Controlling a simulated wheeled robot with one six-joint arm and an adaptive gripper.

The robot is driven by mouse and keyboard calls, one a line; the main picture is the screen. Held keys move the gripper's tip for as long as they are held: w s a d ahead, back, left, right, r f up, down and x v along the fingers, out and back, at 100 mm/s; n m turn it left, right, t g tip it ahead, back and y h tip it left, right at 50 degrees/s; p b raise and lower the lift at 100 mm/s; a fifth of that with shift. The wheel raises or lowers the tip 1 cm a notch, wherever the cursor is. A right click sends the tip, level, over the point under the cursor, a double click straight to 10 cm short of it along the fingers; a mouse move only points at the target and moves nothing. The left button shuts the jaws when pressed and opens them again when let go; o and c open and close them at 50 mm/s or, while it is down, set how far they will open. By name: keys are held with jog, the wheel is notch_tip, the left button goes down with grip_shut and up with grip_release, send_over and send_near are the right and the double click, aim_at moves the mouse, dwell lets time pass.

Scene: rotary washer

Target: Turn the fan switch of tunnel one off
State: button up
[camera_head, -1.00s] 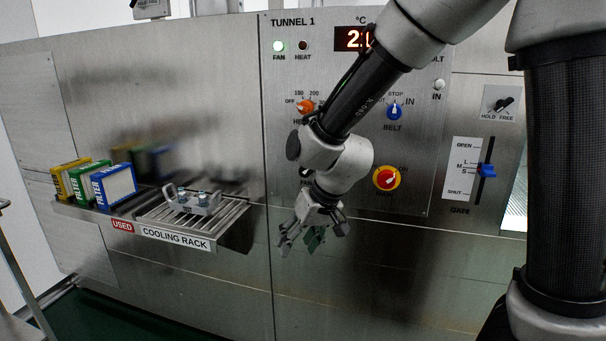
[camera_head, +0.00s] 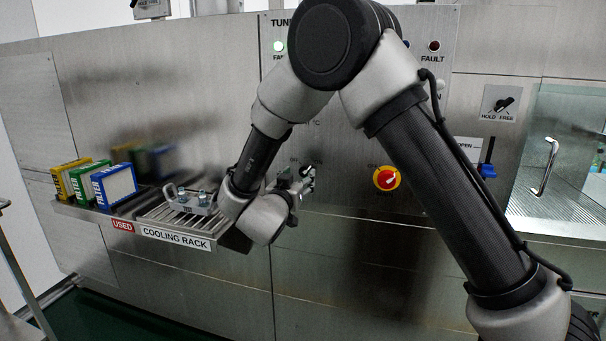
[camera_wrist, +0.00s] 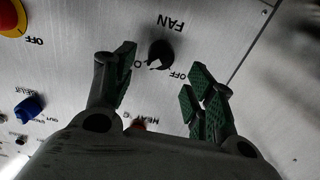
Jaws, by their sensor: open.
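The fan switch (camera_wrist: 160,54) is a black rotary knob on the steel panel, labelled FAN, upside down in the wrist view. Its pale pointer mark seems to lean toward the partly covered label on the left, away from OFF on the right. My gripper (camera_wrist: 163,76) is open, its green-padded fingers on either side of the knob in that view; I cannot tell how much gap is left in depth.
A red and yellow rotary switch (camera_head: 387,179) is right of my gripper. A blue knob (camera_wrist: 30,108) shows in the wrist view. The cooling rack (camera_head: 160,232) with a metal fixture (camera_head: 190,201) lies close left of my wrist. Filter boxes (camera_head: 115,186) stand farther left.

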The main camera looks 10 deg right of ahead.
aim_at(303, 172)
jog(key=x, duration=0.5)
jog(key=shift+a, duration=0.1)
jog(key=c, duration=1)
